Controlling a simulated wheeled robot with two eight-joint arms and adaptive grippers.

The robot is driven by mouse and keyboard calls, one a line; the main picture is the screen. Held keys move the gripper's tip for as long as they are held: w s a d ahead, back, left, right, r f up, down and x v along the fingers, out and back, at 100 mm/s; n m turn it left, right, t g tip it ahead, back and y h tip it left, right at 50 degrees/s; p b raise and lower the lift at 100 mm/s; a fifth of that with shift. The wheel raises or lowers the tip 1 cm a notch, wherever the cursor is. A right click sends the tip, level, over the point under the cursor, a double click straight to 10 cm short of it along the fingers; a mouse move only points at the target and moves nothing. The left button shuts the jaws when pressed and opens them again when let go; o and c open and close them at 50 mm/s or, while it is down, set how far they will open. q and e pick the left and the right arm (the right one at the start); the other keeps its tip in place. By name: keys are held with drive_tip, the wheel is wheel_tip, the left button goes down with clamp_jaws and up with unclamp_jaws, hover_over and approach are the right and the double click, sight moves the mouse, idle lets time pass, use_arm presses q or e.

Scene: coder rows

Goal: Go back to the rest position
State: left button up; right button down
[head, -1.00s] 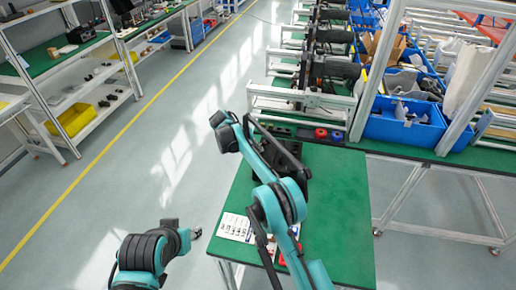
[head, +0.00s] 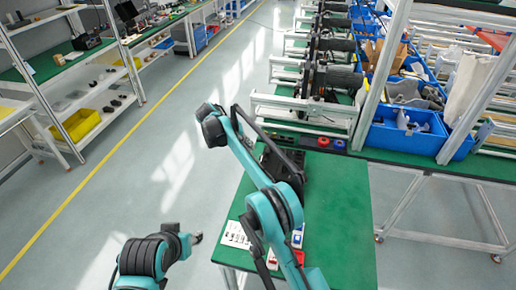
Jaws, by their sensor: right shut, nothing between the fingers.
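My right arm rises from the bottom and bends over the green table (head: 335,215). My left gripper (head: 196,238) is low in the picture, over the floor left of the table's front part. It looks empty, but its finger gap is too small to make out. Neither gripper touches the table.
A black device (head: 290,168) is partly hidden behind my right arm. A printed white sheet (head: 235,235) and small red and blue-white items lie near the table's front. Blue bins (head: 400,140) stand at the right. The aisle floor (head: 130,190) at the left is clear.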

drive_tip(key=s+d+r+y+b, duration=0.2)
drive_tip(key=s+d+r+b, duration=0.1)
drive_tip(key=s+d+r, duration=0.4)
drive_tip(key=s+d+r+t+y+b, duration=0.1)
drive_tip(key=s+d+r+y+b, duration=0.15)
drive_tip(key=s+d, duration=0.6)
drive_tip(key=s+d+f+t+b, duration=0.1)
drive_tip(key=s+f, duration=0.3)
drive_tip(key=s, duration=0.4)
drive_tip(key=s+d+f+t+y+b, duration=0.1)
drive_tip(key=s+f+b, duration=0.1)
drive_tip(key=s+f, duration=0.3)
drive_tip(key=s+d+f+m+y+b, duration=0.1)
drive_tip(key=s+f, duration=0.3)
drive_tip(key=s, duration=0.9)
drive_tip(key=shift+s+d+f+t+b, duration=0.15)
drive_tip(key=shift+d+f+t+b, duration=0.2)
drive_tip(key=shift+d+b, duration=0.2)
